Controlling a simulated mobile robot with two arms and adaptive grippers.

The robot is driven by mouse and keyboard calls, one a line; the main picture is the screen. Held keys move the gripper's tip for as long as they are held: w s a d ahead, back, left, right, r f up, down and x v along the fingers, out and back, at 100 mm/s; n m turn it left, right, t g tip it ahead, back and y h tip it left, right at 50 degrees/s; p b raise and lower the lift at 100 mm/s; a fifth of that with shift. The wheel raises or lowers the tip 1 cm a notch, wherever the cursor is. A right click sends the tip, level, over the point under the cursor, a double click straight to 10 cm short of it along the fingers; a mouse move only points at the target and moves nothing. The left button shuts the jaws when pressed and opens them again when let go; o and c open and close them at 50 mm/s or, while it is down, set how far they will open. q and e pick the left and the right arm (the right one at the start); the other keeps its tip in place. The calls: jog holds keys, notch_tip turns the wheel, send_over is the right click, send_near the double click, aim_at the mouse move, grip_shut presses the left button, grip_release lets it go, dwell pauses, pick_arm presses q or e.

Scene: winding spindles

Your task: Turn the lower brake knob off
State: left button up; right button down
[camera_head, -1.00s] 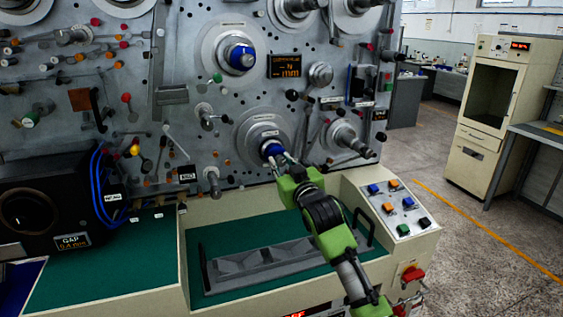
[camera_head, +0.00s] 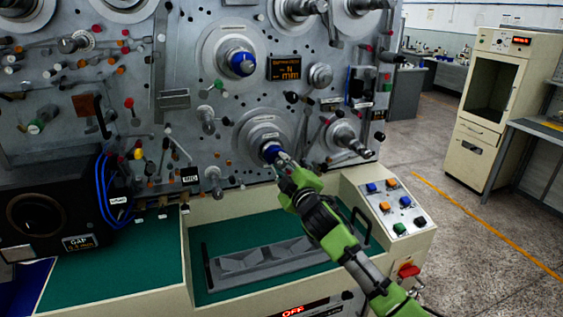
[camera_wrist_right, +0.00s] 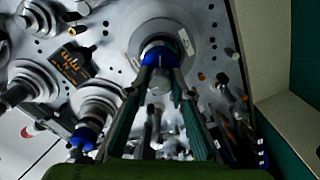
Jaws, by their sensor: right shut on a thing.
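The lower brake knob (camera_head: 271,152) is a blue knob in the middle of a round grey disc, low on the machine's panel. My right gripper (camera_head: 279,158) reaches up to it from the lower right and is shut on it. In the right wrist view the blue knob (camera_wrist_right: 185,42) sits between the tips of the two fingers (camera_wrist_right: 164,68), partly hidden by them. A white mark shows on the blue. The upper blue knob (camera_head: 242,63) sits higher on the panel, apart from the gripper. My left gripper is not in view.
A dark display (camera_head: 289,68) with orange text is beside the upper knob. Levers and a spindle (camera_head: 345,140) stick out to the right of the lower knob. A button panel (camera_head: 398,205) and a green-floored bay with a grey tray (camera_head: 270,258) lie below.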

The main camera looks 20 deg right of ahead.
jog(key=shift+n, duration=0.6)
jog(key=c, duration=1.8)
grip_release()
jog(key=shift+s, duration=0.1)
jog(key=s, duration=1.1)
jog(key=shift+s+d, duration=0.2)
jog(key=shift+s, duration=0.2)
